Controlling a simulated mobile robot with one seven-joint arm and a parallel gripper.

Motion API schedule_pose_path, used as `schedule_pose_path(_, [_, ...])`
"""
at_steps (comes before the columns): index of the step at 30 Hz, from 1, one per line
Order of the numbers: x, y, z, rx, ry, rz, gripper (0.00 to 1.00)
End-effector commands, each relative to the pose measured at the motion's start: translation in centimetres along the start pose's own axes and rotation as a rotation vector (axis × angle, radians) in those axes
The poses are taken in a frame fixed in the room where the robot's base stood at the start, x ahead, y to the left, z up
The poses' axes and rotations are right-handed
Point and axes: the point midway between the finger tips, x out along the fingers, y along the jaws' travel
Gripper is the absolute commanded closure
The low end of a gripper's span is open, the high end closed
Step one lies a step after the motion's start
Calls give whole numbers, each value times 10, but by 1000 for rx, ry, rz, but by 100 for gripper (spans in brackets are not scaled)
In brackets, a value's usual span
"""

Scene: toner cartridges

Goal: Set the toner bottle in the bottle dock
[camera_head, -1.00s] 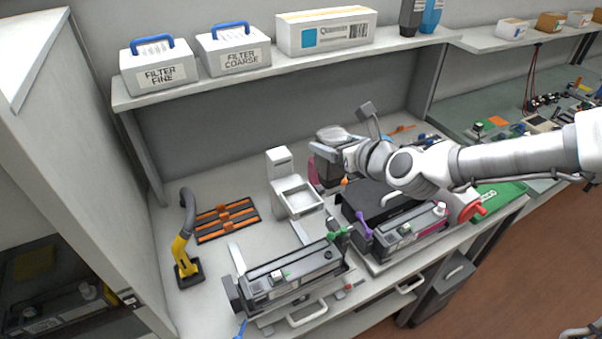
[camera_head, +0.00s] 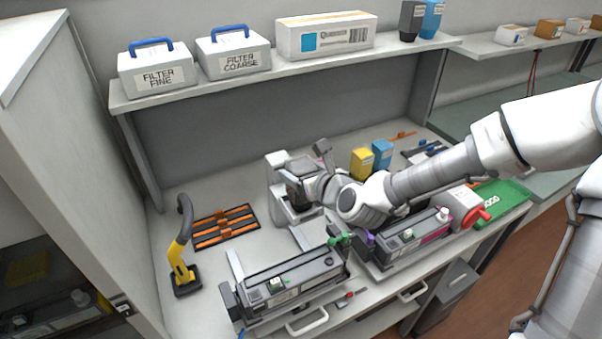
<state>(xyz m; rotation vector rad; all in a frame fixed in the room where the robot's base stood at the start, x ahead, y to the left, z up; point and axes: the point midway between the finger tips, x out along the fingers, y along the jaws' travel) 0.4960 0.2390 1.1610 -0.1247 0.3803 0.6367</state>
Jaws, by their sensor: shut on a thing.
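The white bottle dock (camera_head: 275,180), an upright back with a shallow tray in front, stands on the bench left of my arm. My gripper (camera_head: 297,185) is right over the dock's tray and covers much of it. It is shut on a dark toner bottle (camera_head: 299,196), of which only a small part shows below the gripper. I cannot tell whether the bottle touches the tray. A yellow toner bottle (camera_head: 361,164) and a blue toner bottle (camera_head: 382,155) stand upright behind my arm.
Two long grey cartridge units (camera_head: 290,281) lie at the bench front, the right one partly behind my arm. A yellow-and-black handled tool (camera_head: 181,255) and an orange-barred black rack (camera_head: 225,228) are on the left. A shelf (camera_head: 190,92) with filter boxes runs above.

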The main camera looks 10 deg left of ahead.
Motion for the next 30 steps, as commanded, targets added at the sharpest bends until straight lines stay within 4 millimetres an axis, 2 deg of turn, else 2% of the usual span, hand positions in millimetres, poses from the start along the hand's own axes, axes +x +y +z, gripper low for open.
schedule_pose_path(13, [3,0,-8,1,-1,1,90])
schedule_pose_path(14, [3,0,-7,0,0,1,17])
schedule_pose_path(17, [2,0,-6,0,0,1,0])
schedule_pose_path(30, [2,0,-1,-1,0,1,0])
